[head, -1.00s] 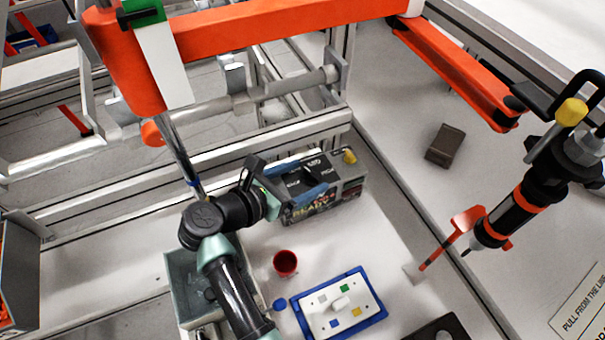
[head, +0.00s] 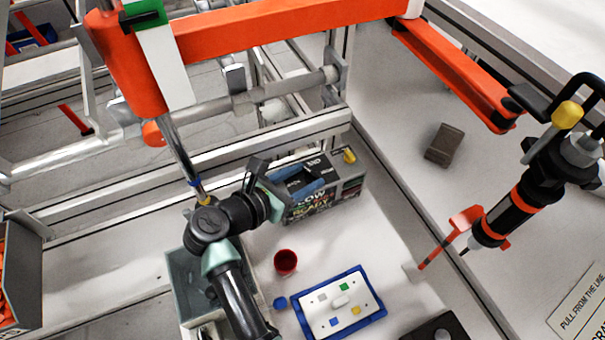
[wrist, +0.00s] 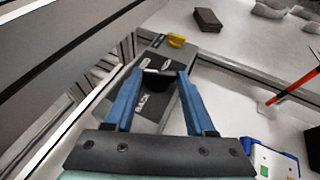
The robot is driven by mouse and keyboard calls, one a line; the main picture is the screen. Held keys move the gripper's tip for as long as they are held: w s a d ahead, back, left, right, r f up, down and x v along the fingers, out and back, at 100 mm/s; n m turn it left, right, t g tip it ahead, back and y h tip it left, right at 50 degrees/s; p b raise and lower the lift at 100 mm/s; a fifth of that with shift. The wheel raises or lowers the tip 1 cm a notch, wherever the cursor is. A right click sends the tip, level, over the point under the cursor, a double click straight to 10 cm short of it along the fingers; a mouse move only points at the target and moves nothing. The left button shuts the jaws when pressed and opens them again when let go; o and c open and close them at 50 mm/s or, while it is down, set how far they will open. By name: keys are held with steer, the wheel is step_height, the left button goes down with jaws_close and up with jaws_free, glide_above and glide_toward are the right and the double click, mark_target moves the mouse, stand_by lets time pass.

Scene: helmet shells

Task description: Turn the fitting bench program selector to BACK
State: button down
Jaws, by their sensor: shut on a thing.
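The fitting bench program selector is a dark grey box (head: 345,191) with printed labels on its top and front, standing on the pale bench in the head view. Its top also shows in the wrist view (wrist: 173,107). My gripper (wrist: 160,76) has blue fingers and is shut on a black knob (wrist: 157,83) on that top. The BACK label (wrist: 142,105) reads between the fingers, nearer the wrist than the knob. Other small labels lie beyond the knob. Which label the knob points to I cannot tell. In the head view, my gripper (head: 306,183) partly covers the top.
A yellow piece (head: 349,155) sits at the box's far end. A red cup (head: 286,262) and a blue-framed white plate (head: 341,305) are in front. A grey bin (head: 184,272) is beside my arm. A black-and-orange tool (head: 520,205) hangs at right.

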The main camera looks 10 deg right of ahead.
steer(key=n+t+y+p, duration=0.1)
steer(key=p, duration=0.1)
steer(key=n+t+y+p, duration=0.1)
steer(key=p, duration=0.1)
steer(key=s+n+t+y+p, duration=0.1)
steer(key=n+p, duration=0.1)
steer(key=shift+d+r+y, duration=0.3)
steer(key=shift+d+r, duration=0.05)
steer(key=shift+d, duration=0.05)
steer(key=n+y+p, duration=0.1)
steer(key=p, duration=0.1)
steer(key=n+t+y+p, duration=0.1)
steer(key=p, duration=0.2)
steer(key=shift+d+t, duration=0.2)
steer(key=shift+t, duration=0.1)
steer(key=shift+f+n+y+p, duration=0.1)
steer(key=shift+n+y+p, duration=0.35)
steer(key=shift+p, duration=0.4)
steer(key=shift+f+n+t+y+p, duration=0.25)
steer(key=shift+n+t+p, duration=0.1)
steer(key=shift+p, duration=0.15)
steer(key=shift+c, duration=1.2)
jaws_free()
steer(key=shift+s, duration=0.1)
